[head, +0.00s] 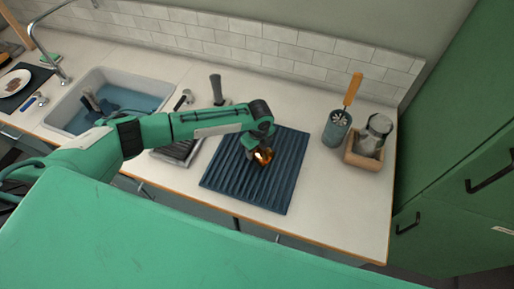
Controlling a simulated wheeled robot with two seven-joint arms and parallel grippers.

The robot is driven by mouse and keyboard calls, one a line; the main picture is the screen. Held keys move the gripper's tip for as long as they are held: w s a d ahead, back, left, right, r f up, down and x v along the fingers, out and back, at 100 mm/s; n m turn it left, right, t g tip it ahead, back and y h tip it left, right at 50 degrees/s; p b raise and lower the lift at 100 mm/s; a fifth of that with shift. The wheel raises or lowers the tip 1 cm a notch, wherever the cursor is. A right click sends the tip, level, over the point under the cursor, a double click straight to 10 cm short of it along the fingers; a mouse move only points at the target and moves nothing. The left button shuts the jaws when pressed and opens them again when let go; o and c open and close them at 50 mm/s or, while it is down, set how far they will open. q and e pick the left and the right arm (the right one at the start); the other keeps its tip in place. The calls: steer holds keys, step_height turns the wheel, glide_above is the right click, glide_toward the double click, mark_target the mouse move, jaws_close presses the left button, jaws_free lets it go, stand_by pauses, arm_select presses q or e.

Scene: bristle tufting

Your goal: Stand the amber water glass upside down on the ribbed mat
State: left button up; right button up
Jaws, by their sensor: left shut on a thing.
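The dark blue ribbed mat (283,175) lies flat on the counter at the middle of the head view. My left gripper (258,151) is over the mat, shut on the amber water glass (264,157). The glass shows as a small orange-brown shape at the gripper's tip, partly hidden by the gripper. I cannot tell which way its mouth faces, or whether it touches the mat. My right gripper is not in view.
A teal holder (336,129) with an orange-handled tool and a wooden box (362,151) with a glass jar stand right of the mat. A sink (115,104) with water lies left. Clear counter (345,205) lies right of the mat.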

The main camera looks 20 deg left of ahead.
arm_select(q)
steer(key=shift+f, duration=0.25)
steer(key=o, duration=1.3)
steer(key=r+b, duration=0.1)
steer(key=r, duration=0.3)
steer(key=r+b, duration=0.1)
steer(key=r, duration=0.4)
steer(key=r+b, duration=0.1)
steer(key=r, duration=0.3)
steer(key=shift+s+d+r, duration=0.15)
steer(key=shift+d+r, duration=0.15)
steer(key=shift+r, duration=0.1)
